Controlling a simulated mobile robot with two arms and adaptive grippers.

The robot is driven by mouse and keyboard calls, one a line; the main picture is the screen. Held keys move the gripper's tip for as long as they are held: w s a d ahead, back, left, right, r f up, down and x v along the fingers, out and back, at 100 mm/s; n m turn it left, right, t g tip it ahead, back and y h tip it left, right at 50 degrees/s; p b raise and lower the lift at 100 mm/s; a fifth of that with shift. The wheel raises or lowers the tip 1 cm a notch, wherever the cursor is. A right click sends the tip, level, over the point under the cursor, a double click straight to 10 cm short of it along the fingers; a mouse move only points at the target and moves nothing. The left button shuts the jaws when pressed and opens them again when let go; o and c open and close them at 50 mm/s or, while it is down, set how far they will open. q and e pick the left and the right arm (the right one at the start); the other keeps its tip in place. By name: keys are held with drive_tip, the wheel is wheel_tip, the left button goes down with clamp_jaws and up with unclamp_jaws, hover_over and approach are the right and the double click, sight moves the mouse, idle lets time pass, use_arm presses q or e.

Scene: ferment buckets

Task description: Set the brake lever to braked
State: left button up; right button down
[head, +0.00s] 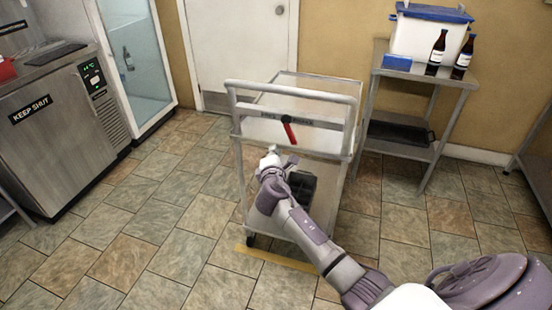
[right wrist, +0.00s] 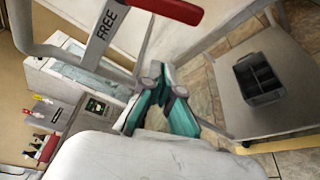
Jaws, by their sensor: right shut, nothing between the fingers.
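The brake lever (head: 289,131) is red and sits on the crossbar of the cart (head: 295,96), below its push handle. Its grip hangs downward, tilted slightly right, between two labels too small to read in the head view. In the right wrist view the red lever (right wrist: 170,8) shows at the top edge, near the word FREE on the bar (right wrist: 107,22). My right gripper (head: 271,150) is just below and left of the lever, apart from it. Its teal fingers (right wrist: 161,84) are shut with nothing between them. My left gripper is not in view.
A dark divided crate (right wrist: 258,80) stands on the cart's lower shelf. A steel side table (head: 455,79) with a cooler and bottles stands to the right. A steel cabinet (head: 60,130) marked KEEP SHUT stands left. Tiled floor is free between cabinet and cart.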

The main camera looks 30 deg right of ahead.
sight(290, 131)
drive_tip(key=d, duration=0.1)
drive_tip(key=w+d+p, duration=0.1)
drive_tip(key=d, duration=0.1)
drive_tip(key=d+r, duration=0.1)
drive_tip(key=shift+w+d, duration=0.15)
drive_tip(key=shift+d, duration=0.25)
